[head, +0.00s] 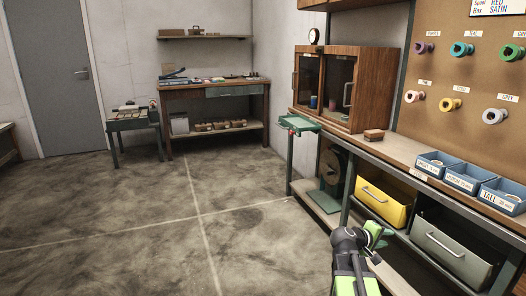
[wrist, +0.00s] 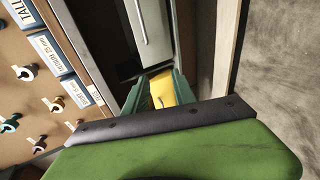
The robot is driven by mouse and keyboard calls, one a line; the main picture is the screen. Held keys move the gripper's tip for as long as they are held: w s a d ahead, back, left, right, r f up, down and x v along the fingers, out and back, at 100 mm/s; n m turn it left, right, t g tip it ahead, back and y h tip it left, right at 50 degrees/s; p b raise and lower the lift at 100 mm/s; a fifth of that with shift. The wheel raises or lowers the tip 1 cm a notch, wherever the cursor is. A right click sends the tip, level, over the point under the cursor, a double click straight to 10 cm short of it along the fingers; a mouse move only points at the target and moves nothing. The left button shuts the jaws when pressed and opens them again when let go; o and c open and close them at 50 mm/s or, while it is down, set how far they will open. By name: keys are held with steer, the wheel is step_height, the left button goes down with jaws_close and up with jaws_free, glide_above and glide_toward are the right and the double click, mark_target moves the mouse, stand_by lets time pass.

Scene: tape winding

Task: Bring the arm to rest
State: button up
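My arm rises at the bottom right of the head view, lime green and dark. My gripper (head: 378,243) is at its upper end, in front of the bench's lower drawers. In the wrist view, two teal fingers of my gripper (wrist: 158,88) stand apart, with the yellow drawer (wrist: 162,92) showing in the gap behind them. I see nothing held between them. The green wrist body with a dark edge fills the bottom of that view. The fingertips are small in the head view.
The workbench (head: 402,152) runs along the right, with a yellow drawer (head: 383,200), a grey drawer (head: 450,248) and blue trays (head: 462,181). A wooden cabinet (head: 340,85) stands farther back. A small table (head: 134,124) is at the far left. The floor (head: 150,220) left of my arm is clear.

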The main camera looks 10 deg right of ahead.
steer(key=s+a+f+m+g+y, duration=0.1)
steer(key=s+a+f+y, duration=0.3)
steer(key=a, duration=0.7)
steer(key=s+a+f+m+g+y, duration=0.15)
steer(key=a+f+y, duration=0.35)
steer(key=a, duration=0.7)
steer(key=s+a+f+m+g+y, duration=0.1)
steer(key=s+a+f+g+y, duration=0.3)
steer(key=a, duration=0.7)
step_height(320, 180, up, 35)
steer(key=a+t+p, duration=0.1)
steer(key=p, duration=3.5)
steer(key=shift+a+t, duration=0.15)
steer(key=shift+t, duration=0.2)
steer(key=shift+m, duration=0.25)
